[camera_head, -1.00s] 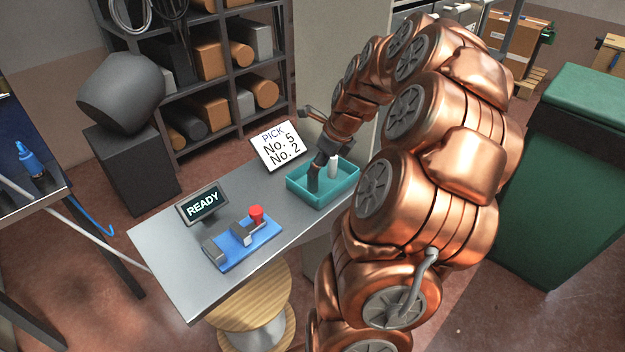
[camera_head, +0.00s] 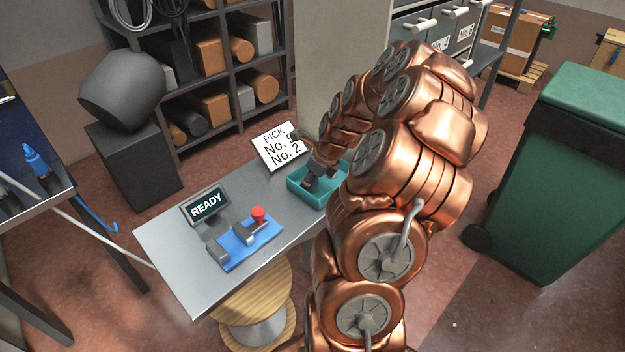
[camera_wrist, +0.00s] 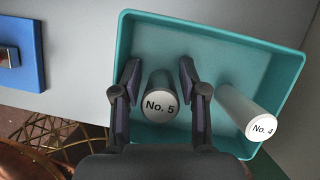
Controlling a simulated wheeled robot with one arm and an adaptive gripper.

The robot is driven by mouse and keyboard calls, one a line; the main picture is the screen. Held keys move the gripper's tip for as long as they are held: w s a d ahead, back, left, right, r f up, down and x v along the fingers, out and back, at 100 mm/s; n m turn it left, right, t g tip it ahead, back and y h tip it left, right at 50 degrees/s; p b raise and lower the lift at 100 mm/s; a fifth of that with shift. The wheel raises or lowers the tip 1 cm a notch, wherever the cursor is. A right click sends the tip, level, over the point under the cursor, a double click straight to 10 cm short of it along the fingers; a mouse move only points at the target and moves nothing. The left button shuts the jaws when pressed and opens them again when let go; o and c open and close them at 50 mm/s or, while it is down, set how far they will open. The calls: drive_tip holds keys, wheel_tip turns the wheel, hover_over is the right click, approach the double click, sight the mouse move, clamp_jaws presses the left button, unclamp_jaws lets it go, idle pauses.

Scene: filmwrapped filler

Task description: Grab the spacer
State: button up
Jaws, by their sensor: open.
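Two pale cylindrical spacers stand in a teal tray (camera_wrist: 215,22). The spacer marked No. 5 (camera_wrist: 160,105) is between the fingers of my gripper (camera_wrist: 159,72), which is open with a gap on both sides. The spacer marked No. 4 (camera_wrist: 250,112) is to the right, outside the fingers. In the head view my gripper (camera_head: 312,180) is down at the teal tray (camera_head: 318,200), and my arm hides part of the tray and the spacers. A sign (camera_head: 277,147) behind the tray reads PICK No. 5, No. 2, partly covered by my gripper.
A blue fixture (camera_head: 250,243) with grey blocks and a red knob (camera_head: 258,213) sits on the grey table (camera_head: 180,262), left of the tray. A display (camera_head: 206,204) reads READY. A wooden stool (camera_head: 255,295) stands under the table edge. A green bin (camera_head: 560,180) is at right.

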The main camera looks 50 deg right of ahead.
clamp_jaws()
idle(0.3)
idle(0.3)
